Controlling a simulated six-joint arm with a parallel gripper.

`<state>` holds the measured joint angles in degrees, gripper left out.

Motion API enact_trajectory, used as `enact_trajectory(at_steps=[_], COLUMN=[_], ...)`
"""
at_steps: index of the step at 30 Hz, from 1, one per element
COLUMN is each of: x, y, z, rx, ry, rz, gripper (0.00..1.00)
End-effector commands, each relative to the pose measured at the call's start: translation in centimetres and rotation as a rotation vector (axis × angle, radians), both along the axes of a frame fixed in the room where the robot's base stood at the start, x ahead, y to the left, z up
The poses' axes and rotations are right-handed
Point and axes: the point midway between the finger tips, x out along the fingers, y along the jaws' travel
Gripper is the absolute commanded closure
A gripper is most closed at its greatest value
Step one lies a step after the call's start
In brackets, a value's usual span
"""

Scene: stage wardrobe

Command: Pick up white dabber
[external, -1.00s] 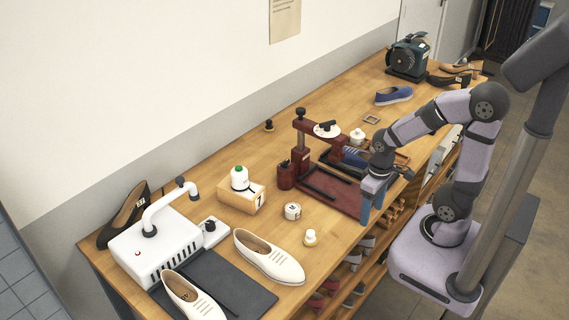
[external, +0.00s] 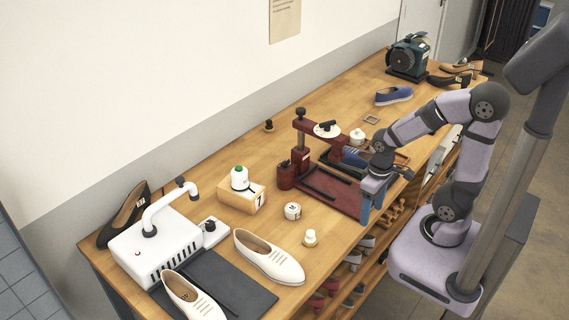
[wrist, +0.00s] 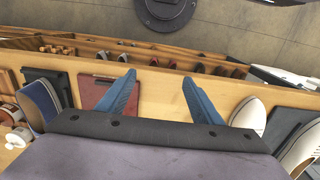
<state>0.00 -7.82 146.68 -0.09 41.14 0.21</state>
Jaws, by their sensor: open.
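What looks like the white dabber (external: 310,238) is a small white knob on a pale tan base. It stands upright on the bare bench top near the front edge, right of the white shoe (external: 268,257). My gripper (external: 368,208) hangs to the right of the dabber, by the front edge of the dark red press, with a clear gap between them. In the wrist view its two blue fingers (wrist: 160,98) are spread with only bench wood between them. I cannot make out the dabber in the wrist view.
A round white tin (external: 292,211) and a wooden block (external: 241,197) carrying a green-capped bottle stand left of the dabber. The dark red press (external: 330,190) is behind my gripper. Shelves with shoes lie below the front edge. Bench around the dabber is clear.

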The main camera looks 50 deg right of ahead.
Motion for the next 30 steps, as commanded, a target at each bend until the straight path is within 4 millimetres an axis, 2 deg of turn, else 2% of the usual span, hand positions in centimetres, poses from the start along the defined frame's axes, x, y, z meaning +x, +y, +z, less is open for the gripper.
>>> enact_trajectory(at_steps=[2, 5, 17, 20, 28, 30], x=[0.0, 0.0, 0.1, 0.1, 0.1, 1.5], y=[0.0, 0.0, 0.0, 0.0, 0.0, 1.6], z=[0.0, 0.0, 0.4, 1.3, 5.4, 4.8], rx=[0.000, 0.000, 0.000, 0.000, 0.000, 0.037], ry=[0.000, 0.000, -0.002, -0.004, -0.007, -0.042], rz=[0.000, 0.000, 0.000, 0.000, 0.000, 0.013], gripper=[0.40, 0.58, 0.58, 0.58, 0.58, 0.58])
